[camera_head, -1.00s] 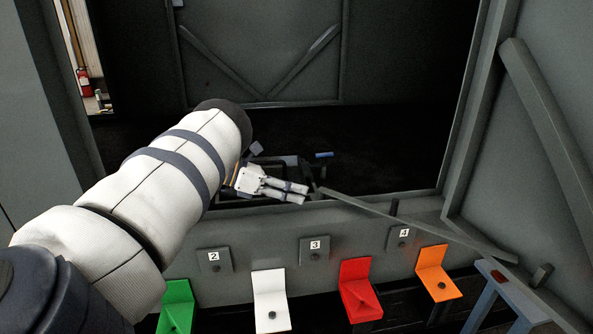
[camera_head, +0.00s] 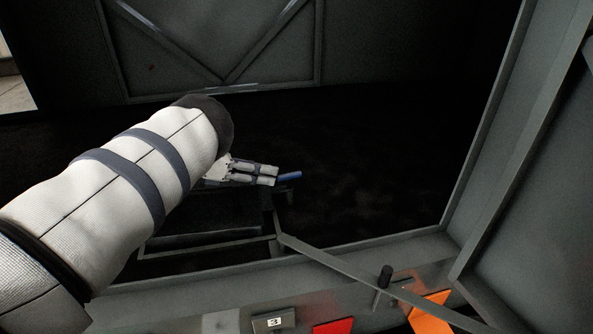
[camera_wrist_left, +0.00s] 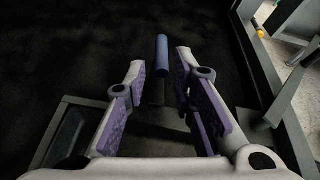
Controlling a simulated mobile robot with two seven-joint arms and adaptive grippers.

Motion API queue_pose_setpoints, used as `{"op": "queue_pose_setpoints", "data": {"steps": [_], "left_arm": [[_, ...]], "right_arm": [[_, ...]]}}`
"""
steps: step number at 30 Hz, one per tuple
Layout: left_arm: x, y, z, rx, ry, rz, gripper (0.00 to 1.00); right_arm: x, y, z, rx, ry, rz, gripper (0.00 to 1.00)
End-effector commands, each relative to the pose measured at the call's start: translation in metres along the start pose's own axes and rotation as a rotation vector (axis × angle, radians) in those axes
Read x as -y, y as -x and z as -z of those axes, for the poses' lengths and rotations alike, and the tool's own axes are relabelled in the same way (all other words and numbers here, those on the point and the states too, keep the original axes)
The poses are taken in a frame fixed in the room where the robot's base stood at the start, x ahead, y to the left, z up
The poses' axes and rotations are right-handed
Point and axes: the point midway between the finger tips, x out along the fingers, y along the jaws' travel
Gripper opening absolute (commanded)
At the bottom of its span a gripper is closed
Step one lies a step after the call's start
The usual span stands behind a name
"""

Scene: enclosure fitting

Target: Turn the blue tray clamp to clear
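The blue tray clamp shows as a short blue handle (camera_head: 290,176) inside the dark enclosure, just past my left gripper's fingertips. In the left wrist view the blue handle (camera_wrist_left: 162,55) points away, centred between the fingers near their tips, with a dark stem below it. My left gripper (camera_head: 277,175) reaches in from the left and is open. The wrist view shows its purple-padded fingers (camera_wrist_left: 161,78) apart, with a gap on both sides of the handle. The clamp's base is mostly hidden in shadow. My right gripper is not in view.
A grey tray frame (camera_head: 210,244) lies below my left arm. A grey bar (camera_head: 335,266) with a black knob (camera_head: 385,276) slants across the enclosure's front sill. Red (camera_head: 333,327) and orange (camera_head: 431,312) brackets stand outside it. A grey wall (camera_head: 545,200) closes the right side.

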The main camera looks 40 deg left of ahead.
Motion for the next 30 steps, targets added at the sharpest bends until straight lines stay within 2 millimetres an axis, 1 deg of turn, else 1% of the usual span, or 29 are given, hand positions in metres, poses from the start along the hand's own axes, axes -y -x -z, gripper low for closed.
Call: {"op": "queue_pose_setpoints", "data": {"steps": [1, 6, 9, 12, 16, 23, 24, 26, 30], "left_arm": [[0.001, -0.014, 0.002, -0.001, 0.000, 0.006, 0.24], [0.001, -0.059, 0.003, -0.002, 0.001, 0.004, 0.24], [0.001, -0.080, 0.003, -0.001, 0.000, 0.004, 0.24], [0.000, -0.094, 0.002, -0.002, 0.001, 0.003, 0.24], [0.000, -0.102, 0.001, -0.001, 0.001, 0.001, 0.24], [0.000, -0.103, 0.000, 0.000, 0.000, 0.000, 0.24], [0.000, -0.102, 0.000, 0.000, 0.000, 0.000, 0.15], [0.000, -0.102, 0.000, 0.000, 0.000, 0.000, 0.01], [0.000, -0.102, 0.000, 0.000, 0.000, 0.001, 0.00]], "right_arm": [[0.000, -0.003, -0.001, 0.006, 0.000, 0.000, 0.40], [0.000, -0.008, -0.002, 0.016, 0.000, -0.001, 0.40], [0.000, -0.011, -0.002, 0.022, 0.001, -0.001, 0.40], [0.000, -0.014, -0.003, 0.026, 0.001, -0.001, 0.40], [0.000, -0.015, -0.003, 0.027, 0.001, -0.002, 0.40], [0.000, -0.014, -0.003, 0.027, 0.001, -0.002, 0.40], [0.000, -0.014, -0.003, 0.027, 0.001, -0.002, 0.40], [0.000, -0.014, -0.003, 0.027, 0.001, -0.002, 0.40], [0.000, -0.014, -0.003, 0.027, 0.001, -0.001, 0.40]]}}
